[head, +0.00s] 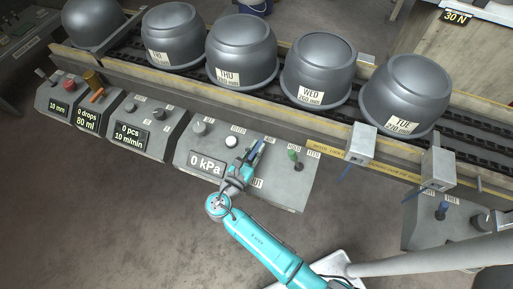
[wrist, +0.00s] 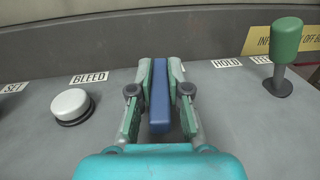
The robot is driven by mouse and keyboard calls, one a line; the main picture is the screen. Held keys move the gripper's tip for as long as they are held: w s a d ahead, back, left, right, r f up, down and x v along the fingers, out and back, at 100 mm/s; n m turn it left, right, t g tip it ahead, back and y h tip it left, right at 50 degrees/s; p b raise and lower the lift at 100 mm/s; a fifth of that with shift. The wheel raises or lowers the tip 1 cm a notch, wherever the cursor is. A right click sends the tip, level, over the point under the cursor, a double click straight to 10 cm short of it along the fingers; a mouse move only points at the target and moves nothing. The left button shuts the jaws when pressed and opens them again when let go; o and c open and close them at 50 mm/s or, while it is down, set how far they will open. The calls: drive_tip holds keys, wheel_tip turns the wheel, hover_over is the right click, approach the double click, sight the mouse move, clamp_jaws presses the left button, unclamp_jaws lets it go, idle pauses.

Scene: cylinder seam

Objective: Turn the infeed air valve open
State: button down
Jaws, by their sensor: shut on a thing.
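The air valve's blue handle (wrist: 160,95) stands between the fingers of my gripper (wrist: 159,105) in the wrist view, pointing away from me along the grey panel. The fingers are closed on its two sides. In the head view my gripper (head: 248,163) is over the panel with the 0 kPa display (head: 207,164), and the blue handle (head: 258,149) shows just beyond the fingertips.
A white round bleed button (wrist: 71,105) is left of the gripper, and a green hold lever (wrist: 284,55) is to the right. Behind the panel runs a conveyor with several grey drums (head: 242,50).

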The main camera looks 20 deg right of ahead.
drive_tip(key=c, duration=1.1)
unclamp_jaws()
drive_tip(key=v, duration=1.2)
drive_tip(key=x, duration=0.9)
drive_tip(key=shift+w+d+r, duration=0.15)
drive_tip(key=shift+d, duration=0.1)
